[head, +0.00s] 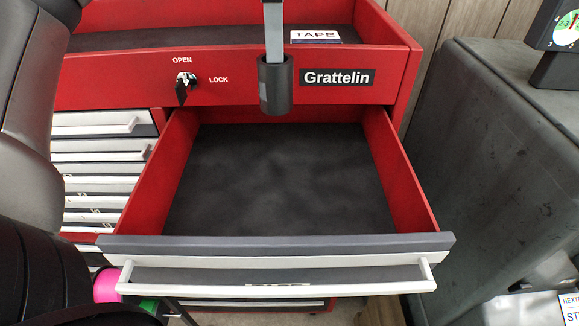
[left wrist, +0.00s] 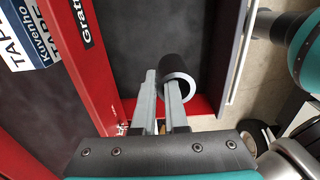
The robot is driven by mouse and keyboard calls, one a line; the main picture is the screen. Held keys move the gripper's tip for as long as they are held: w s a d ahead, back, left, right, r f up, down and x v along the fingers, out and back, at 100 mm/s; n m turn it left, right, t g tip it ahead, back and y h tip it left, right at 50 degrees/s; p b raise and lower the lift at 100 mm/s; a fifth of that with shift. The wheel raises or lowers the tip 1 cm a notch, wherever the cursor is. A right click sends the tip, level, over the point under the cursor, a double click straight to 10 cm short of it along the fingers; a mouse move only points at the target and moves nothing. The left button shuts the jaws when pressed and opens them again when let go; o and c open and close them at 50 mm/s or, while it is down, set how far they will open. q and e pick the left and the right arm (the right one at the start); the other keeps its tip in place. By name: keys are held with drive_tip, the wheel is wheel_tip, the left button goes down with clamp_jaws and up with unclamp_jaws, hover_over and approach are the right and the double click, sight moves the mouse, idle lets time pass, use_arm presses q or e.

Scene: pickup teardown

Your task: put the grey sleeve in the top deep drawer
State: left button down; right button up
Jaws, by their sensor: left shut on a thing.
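The grey sleeve (head: 275,88) is a short, dark grey hollow cylinder. It hangs upright above the back part of the open top deep drawer (head: 415,185), in front of the red cabinet face. My left gripper (head: 274,50) is shut on the sleeve, reaching down from above in the head view. In the left wrist view the sleeve (left wrist: 181,72) sits at the fingertips (left wrist: 163,88), with its open end showing; how the fingers grip its wall is partly hidden. The drawer is pulled out, with a dark liner and nothing visible inside. My right gripper is not in view.
A lined top tray (head: 190,37) with a TAPE label (head: 315,36) lies above the drawer. A key (head: 182,91) sticks out of the lock. Closed shallow drawers (head: 100,150) are at left. A dark grey cabinet (head: 490,170) stands at right.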

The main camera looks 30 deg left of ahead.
use_arm(q)
drive_tip(key=shift+s+f+b, duration=0.15)
drive_tip(key=shift+f+b, duration=0.2)
drive_tip(key=shift+f, duration=9.3)
drive_tip(key=shift+f, duration=0.1)
drive_tip(key=c, duration=1.4)
unclamp_jaws()
drive_tip(key=shift+f, duration=0.1)
drive_tip(key=o, duration=0.4)
drive_tip(key=shift+o, duration=0.2)
drive_tip(key=shift+r, duration=0.2)
wheel_tip(320, 180, up, 12)
